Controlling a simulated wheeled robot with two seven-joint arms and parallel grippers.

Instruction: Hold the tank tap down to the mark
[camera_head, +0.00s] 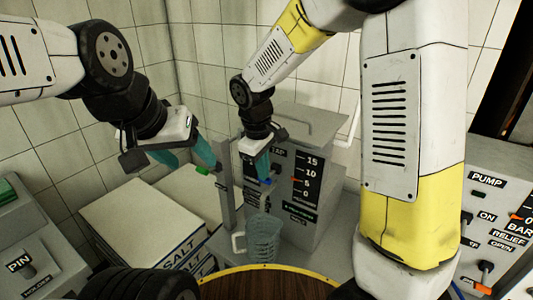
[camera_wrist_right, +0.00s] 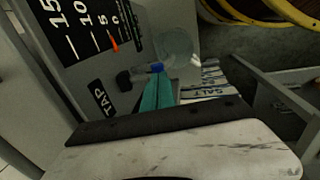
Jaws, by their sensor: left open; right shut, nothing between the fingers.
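The grey tank (camera_head: 325,215) stands against the tiled wall, with a black scale (camera_head: 303,180) marked 15, 10, 5 and 0. The dark tap (camera_wrist_right: 126,80) is beside the TAP label. My right gripper (camera_head: 266,181) is shut and empty, pointing down at the tank's front. Its blue tips (camera_wrist_right: 157,69) are close beside the tap; I cannot tell if they touch. A clear jug (camera_head: 263,238) stands below. My left gripper (camera_head: 210,170) is open and empty, left of the tank.
Salt sacks (camera_head: 150,215) are stacked left of the tank. A round wooden top (camera_head: 265,284) with a yellow rim is in front. A grey PIN box (camera_head: 40,250) stands at the left and a PUMP panel (camera_head: 490,215) at the right. A grey post (camera_head: 225,185) rises beside my left gripper.

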